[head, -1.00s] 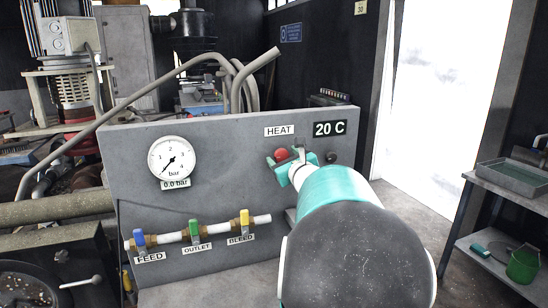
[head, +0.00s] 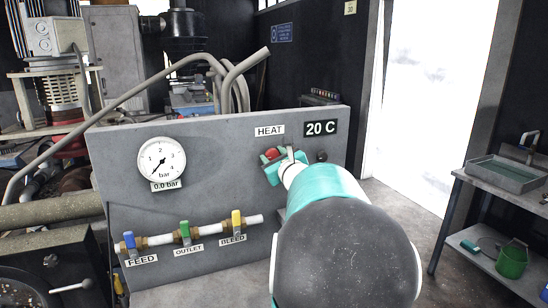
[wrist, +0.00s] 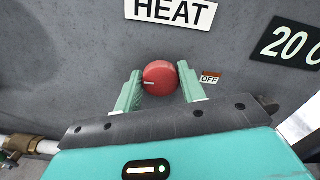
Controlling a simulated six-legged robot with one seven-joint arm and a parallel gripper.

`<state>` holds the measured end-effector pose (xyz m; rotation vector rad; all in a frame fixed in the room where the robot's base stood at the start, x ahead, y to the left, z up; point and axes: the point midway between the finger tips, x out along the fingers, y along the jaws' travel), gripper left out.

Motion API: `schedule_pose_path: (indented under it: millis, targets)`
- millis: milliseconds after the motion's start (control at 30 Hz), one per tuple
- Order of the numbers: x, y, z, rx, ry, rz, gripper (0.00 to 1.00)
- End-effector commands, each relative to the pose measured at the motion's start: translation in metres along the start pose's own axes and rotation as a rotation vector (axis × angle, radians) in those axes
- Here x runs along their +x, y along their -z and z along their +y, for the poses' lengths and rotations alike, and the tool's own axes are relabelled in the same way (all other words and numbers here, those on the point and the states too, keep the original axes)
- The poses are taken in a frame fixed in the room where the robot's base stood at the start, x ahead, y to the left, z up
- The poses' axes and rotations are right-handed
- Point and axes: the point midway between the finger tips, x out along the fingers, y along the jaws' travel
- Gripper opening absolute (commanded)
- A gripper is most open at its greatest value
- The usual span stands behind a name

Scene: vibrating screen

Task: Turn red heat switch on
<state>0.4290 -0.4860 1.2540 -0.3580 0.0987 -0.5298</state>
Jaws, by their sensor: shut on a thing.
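The red heat switch (wrist: 160,77) is a round knob on the grey panel under the HEAT label. A white mark on the knob lies at its left side in the wrist view, and an OFF label (wrist: 209,78) sits to its right. My gripper (wrist: 161,85) has one teal finger on each side of the knob and is shut on it. In the head view the knob (head: 271,153) shows partly behind the teal gripper (head: 280,162), and my arm covers the panel below it.
The display (head: 321,128) reads 20 C. The pressure gauge (head: 161,161) reads about 0.0 bar. FEED, OUTLET and BLEED valves (head: 185,232) sit on a pipe at lower left. A shelf (head: 505,185) stands far right.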

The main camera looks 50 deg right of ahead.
Motion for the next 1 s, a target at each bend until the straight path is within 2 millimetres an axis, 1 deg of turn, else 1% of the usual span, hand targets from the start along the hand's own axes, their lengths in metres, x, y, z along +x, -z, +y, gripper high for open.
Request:
schedule_pose_path:
  millis: [267,1000]
  targets:
    - [0.0004,-0.001,0.0028,-0.169,-0.003,-0.003,0.17]
    - [-0.0001,0.001,0.0043,-0.864,-0.001,-0.002,0.17]
